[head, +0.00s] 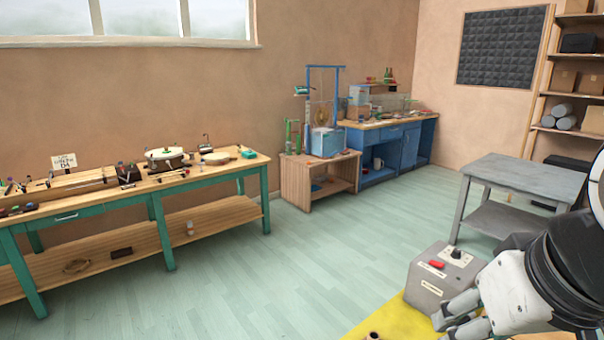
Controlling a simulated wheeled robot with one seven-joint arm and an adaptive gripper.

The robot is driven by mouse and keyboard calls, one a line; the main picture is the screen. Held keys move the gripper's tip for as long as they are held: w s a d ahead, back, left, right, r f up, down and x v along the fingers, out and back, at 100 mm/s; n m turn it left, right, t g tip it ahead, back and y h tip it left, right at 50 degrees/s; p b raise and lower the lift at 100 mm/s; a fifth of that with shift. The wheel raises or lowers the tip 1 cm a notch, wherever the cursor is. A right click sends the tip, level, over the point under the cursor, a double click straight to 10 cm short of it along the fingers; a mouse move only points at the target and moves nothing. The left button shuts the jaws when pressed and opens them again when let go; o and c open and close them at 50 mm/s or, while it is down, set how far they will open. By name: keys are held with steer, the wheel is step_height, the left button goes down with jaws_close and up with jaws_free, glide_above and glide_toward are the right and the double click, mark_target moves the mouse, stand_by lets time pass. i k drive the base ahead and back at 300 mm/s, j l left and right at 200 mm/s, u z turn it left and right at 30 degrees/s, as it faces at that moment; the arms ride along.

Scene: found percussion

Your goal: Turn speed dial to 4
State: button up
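A grey box (428,287) with a sloped top stands on a yellow surface at the lower right in the head view. A black dial (456,253) sits on a pale plate at the back of its top. A red switch or button (437,264) is in front of the dial. The box's labels and the dial's marks are too small to read, so its setting cannot be told. My gripper (447,325) is in front of the box at the bottom right, apart from the dial.
A grey table (522,174) stands behind the box. A green-legged workbench (110,201) and blue cabinets (408,146) line the walls. The floor between is clear.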

mark_target(456, 254)
steer(key=z, duration=0.6)
steer(key=i+j+z, duration=0.2)
steer(key=j, duration=0.25)
steer(key=i+j+z, duration=0.15)
steer(key=i+j, duration=0.25)
steer(key=j, duration=0.1)
